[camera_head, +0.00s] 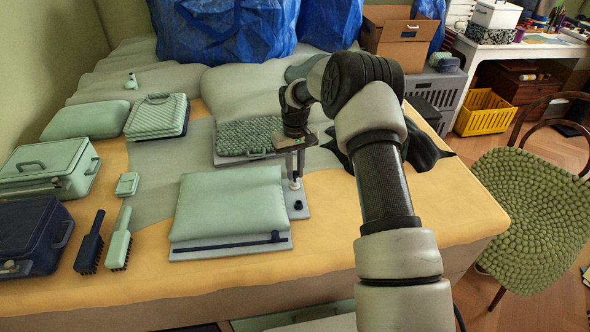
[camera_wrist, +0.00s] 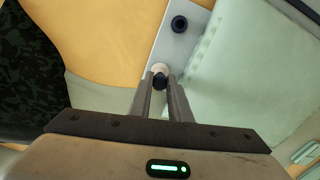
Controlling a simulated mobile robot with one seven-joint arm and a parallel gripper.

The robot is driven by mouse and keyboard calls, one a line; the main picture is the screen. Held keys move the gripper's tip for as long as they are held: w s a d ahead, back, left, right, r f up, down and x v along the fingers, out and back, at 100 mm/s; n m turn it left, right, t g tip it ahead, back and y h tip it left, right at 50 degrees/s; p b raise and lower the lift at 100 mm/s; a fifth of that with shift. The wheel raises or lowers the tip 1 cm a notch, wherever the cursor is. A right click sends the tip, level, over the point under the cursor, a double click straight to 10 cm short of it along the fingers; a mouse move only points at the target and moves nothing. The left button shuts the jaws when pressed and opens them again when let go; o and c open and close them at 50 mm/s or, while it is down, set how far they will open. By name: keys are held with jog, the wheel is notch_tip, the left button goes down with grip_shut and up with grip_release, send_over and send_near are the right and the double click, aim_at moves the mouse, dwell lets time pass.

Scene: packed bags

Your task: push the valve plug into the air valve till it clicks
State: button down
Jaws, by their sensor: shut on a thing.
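My gripper (camera_head: 294,180) points down over the narrow plate at the right edge of the pale green padded bag (camera_head: 228,203). In the wrist view my gripper (camera_wrist: 160,82) is shut on a small dark piece, which I take for the valve plug (camera_wrist: 160,82). A cream round piece, seemingly the air valve (camera_wrist: 160,69), shows right at the fingertips, in line with the plug; it is pale under the fingers in the head view (camera_head: 295,185). I cannot tell whether the plug is seated in it.
A dark ring-shaped fitting (camera_wrist: 179,23) sits on the same plate; it also shows in the head view (camera_head: 298,204). Two brushes (camera_head: 119,247) and a mint case (camera_head: 48,168) stand left. The table's front right is clear.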

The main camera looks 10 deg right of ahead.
jog(key=shift+f+b, duration=0.4)
jog(key=shift+f, duration=0.4)
jog(key=c, duration=1.6)
grip_release()
jog(key=shift+o, duration=0.2)
notch_tip(320, 180, up, 18)
jog(key=f+p, duration=0.1)
jog(key=p, duration=0.2)
jog(key=s+r+t, duration=0.2)
jog(key=s+r, duration=0.6)
jog(key=r, duration=0.5)
jog(key=s+r+t, duration=0.1)
jog(key=s+r, duration=0.5)
jog(key=s, duration=0.4)
jog(key=s+m+t, duration=0.2)
jog(key=s+t, duration=0.1)
jog(key=s, duration=1.6)
notch_tip(320, 180, up, 16)
jog(key=p, duration=1.7)
jog(key=shift+s+r+p, duration=0.2)
jog(key=shift+s+p, duration=0.15)
jog(key=shift+p, duration=0.05)
